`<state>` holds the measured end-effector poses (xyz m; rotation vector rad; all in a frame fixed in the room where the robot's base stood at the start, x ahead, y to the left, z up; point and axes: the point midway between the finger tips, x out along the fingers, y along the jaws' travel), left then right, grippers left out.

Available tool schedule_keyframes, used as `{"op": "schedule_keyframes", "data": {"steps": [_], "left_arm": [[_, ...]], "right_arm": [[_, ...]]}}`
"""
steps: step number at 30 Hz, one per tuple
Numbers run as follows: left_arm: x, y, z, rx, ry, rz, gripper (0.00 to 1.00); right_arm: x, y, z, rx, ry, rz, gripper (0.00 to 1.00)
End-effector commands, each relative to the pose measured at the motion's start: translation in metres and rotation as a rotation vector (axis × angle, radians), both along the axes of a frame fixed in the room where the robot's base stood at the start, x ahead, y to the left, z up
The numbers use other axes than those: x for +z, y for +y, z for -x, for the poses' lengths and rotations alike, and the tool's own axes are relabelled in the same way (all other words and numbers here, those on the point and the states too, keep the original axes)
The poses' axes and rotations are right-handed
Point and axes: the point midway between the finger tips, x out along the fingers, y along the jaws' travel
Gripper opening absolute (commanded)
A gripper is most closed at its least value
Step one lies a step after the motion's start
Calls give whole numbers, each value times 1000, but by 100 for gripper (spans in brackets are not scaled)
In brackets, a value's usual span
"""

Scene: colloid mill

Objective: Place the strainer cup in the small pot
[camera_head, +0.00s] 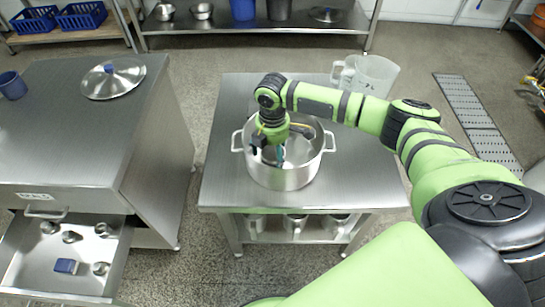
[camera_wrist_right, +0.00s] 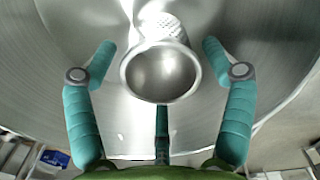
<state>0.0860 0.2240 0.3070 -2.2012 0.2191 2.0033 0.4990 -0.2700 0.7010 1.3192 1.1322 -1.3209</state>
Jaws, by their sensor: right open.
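A wide silver pot (camera_head: 283,179) with two side handles stands on the steel table in the middle of the head view. My right gripper (camera_head: 277,156) reaches down into its mouth, fingers pointing downward. In the right wrist view its teal fingers are spread open. A small metal cup with a perforated part, the strainer cup (camera_wrist_right: 160,76), shows between and beyond the fingers. Its round mouth faces the camera, with the pot's shiny inner surface (camera_wrist_right: 75,25) behind it. The fingers look apart from the cup. My left gripper is not in view.
A clear jug (camera_head: 372,74) stands at the table's back right. At left, a cabinet carries a lid (camera_head: 113,78) and blue mug (camera_head: 12,85); its open drawer (camera_head: 35,268) holds small metal parts. Pitchers (camera_head: 295,224) stand on the shelf below the table. The tabletop's left front is clear.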

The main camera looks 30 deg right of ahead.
Motion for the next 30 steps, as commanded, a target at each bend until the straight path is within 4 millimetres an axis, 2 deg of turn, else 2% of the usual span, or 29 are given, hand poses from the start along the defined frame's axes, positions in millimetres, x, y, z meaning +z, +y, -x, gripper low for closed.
{"op": "schedule_keyframes", "data": {"steps": [1,6,12,18,30], "left_arm": [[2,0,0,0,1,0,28],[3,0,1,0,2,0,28],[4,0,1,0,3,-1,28],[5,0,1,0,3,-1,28],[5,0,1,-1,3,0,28]], "right_arm": [[14,0,-1,1,-5,-1,83],[50,0,-1,1,-5,-1,83],[78,0,-1,0,-2,-1,83],[87,0,0,0,0,-1,83],[86,0,0,0,0,-1,83]]}}
